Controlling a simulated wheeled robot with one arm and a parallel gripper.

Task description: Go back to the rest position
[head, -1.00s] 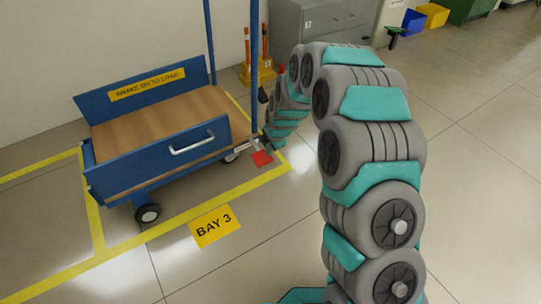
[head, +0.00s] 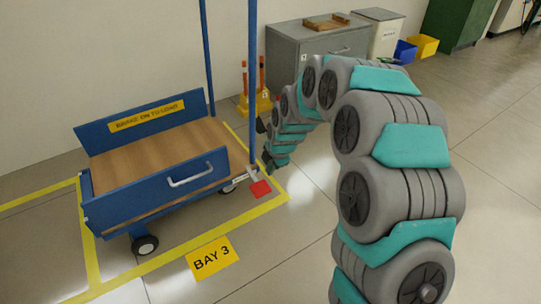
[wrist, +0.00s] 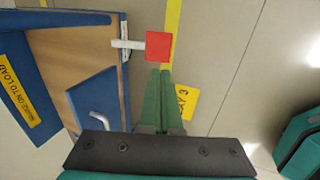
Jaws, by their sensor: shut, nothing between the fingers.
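My gripper (wrist: 158,74) shows in the wrist view as two green fingers, pressed together with nothing between them. The red pedal (wrist: 159,46) on a pale lever lies just beyond the fingertips in that picture; I cannot tell the exact gap. In the head view my arm arches over from the right and its small end comes down by the cart's near corner, just above the red pedal (head: 261,189). The fingers are hard to make out there. The blue cart (head: 152,190) has a wooden deck, a silver handle and a yellow "BRAKE ON TO LOAD" label.
Yellow floor lines (head: 170,255) and a "BAY 3" sign (head: 212,259) surround the cart. A yellow stand with orange posts (head: 255,104) and a grey cabinet (head: 318,55) stand behind. Blue and yellow bins (head: 423,46) are far right. Floor at right is open.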

